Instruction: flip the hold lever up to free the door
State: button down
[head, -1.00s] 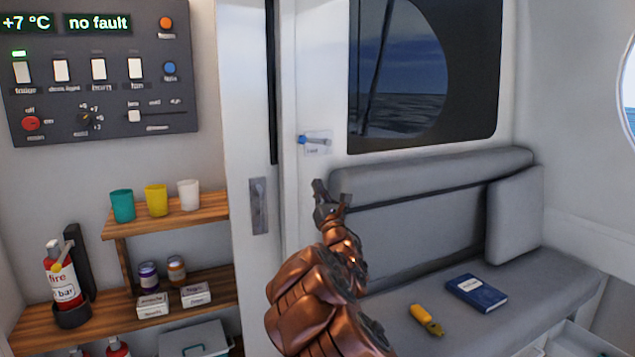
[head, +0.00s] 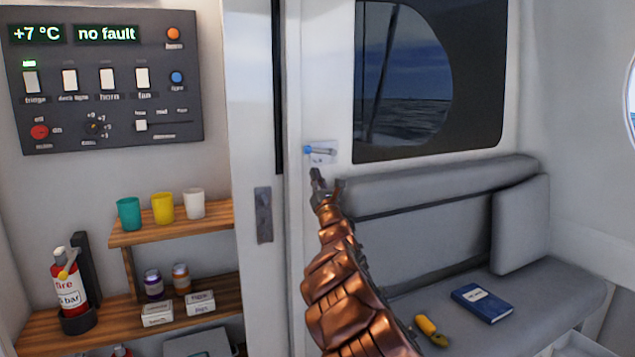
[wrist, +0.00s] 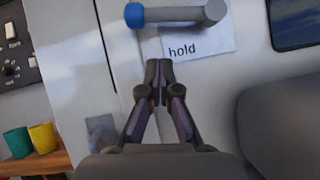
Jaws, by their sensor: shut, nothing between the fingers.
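The hold lever (head: 320,151) is a small grey bar with a blue knob at its left end, lying roughly level on the white wall just left of the dark window. In the wrist view the lever (wrist: 175,14) lies across the top, above a white label (wrist: 198,42) reading "hold". My gripper (head: 315,172) is just below the lever in the head view. In the wrist view my gripper's fingertips (wrist: 160,66) are together and empty, a little below the blue knob end. The white sliding door (head: 258,120) with its recessed handle (head: 264,214) stands to the left.
A grey cushioned bench (head: 440,287) lies to the right, with a blue book (head: 482,303) and a yellow-handled object (head: 427,326) on it. Left are a switch panel (head: 105,80), a wooden shelf (head: 170,231) with cups, and a fire extinguisher (head: 67,285).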

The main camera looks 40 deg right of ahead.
aim_at(320, 151)
jog(key=shift+w+d+r+p, duration=0.1)
jog(key=shift+d+r+p, duration=0.05)
jog(key=shift+r, duration=0.5)
jog(key=shift+w+d+r+p, duration=0.1)
jog(key=shift+d+r+p, duration=0.1)
jog(key=shift+r, duration=0.45)
jog(key=shift+w+d+r+p, duration=0.1)
jog(key=shift+d+r, duration=0.05)
jog(key=shift+r, duration=0.5)
